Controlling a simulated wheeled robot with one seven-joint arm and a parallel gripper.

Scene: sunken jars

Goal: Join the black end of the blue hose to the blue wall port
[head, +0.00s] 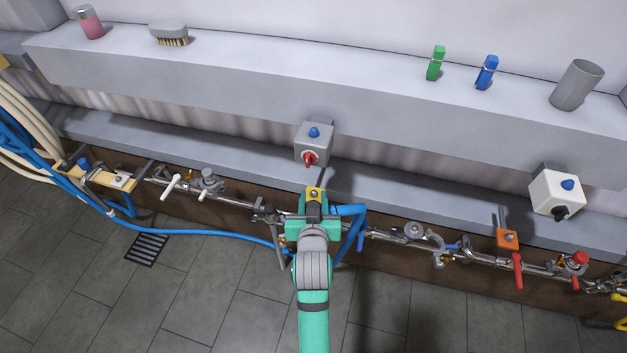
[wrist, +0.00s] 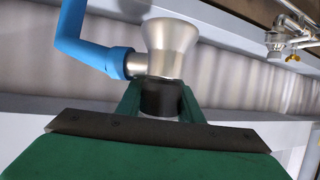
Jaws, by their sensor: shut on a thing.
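My gripper (head: 313,208) is low in front of the wall ledge, near the pipe rail. In the wrist view its green fingers (wrist: 160,100) are shut on a black band (wrist: 160,97) below a flared silver fitting (wrist: 171,45). The blue hose (wrist: 98,56) bends into the side of this fitting. In the head view the blue hose (head: 215,234) runs from the left coils to my gripper, and a blue bend shows at its right. Small blue parts show on a grey box (head: 314,143) and a white box (head: 556,192); I cannot tell which thing is the blue port.
The metal pipe rail (head: 385,237) with valves runs across the wall's foot. An orange bracket (head: 507,238) and red handles stand at right. Cream hoses (head: 25,125) hang at left. A brush (head: 170,33), clips and a grey cup (head: 576,85) stand on the upper ledge. The tiled floor is mostly clear.

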